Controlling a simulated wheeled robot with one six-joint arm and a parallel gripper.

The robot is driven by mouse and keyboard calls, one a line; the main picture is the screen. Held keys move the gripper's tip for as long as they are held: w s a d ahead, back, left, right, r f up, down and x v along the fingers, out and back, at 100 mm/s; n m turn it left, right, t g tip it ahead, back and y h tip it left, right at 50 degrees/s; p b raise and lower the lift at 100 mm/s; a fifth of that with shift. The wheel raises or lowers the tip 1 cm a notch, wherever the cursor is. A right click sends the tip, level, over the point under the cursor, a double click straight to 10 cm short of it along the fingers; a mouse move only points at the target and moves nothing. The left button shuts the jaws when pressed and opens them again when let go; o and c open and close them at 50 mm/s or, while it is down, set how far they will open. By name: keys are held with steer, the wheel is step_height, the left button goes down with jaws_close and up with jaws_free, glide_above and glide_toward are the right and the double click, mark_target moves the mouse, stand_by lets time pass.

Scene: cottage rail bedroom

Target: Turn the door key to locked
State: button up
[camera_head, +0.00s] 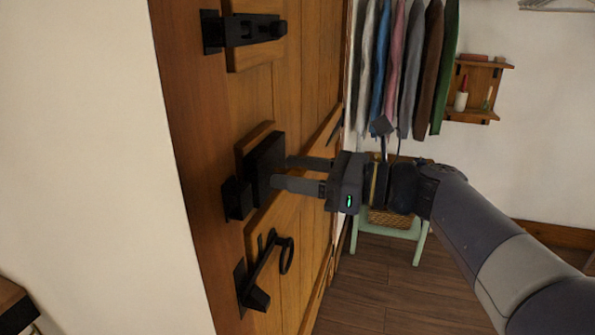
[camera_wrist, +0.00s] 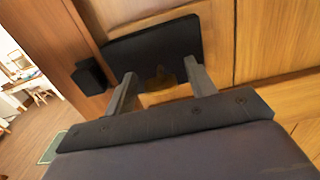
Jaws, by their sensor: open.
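The wooden door (camera_head: 300,70) carries a black lock case (camera_head: 263,170) at mid height, which also shows in the wrist view (camera_wrist: 150,45). A dark brass-coloured key (camera_wrist: 160,78) is at the lock case's near edge in the wrist view; its exact angle is hard to tell. My gripper (camera_head: 281,173) is open in front of the lock case. In the wrist view my gripper's fingers (camera_wrist: 160,70) stand on either side of the key, with a gap to each. The key is not distinguishable in the head view.
A black keeper (camera_head: 237,200) sits left of the lock case. A black ring-handle latch (camera_head: 265,270) is below, and a black bolt (camera_head: 245,30) above. Hanging clothes (camera_head: 400,65), a wall shelf (camera_head: 478,88) and a green stool (camera_head: 390,226) stand behind my arm.

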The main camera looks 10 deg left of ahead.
steer(key=shift+c, duration=0.5)
steer(key=c, duration=0.9)
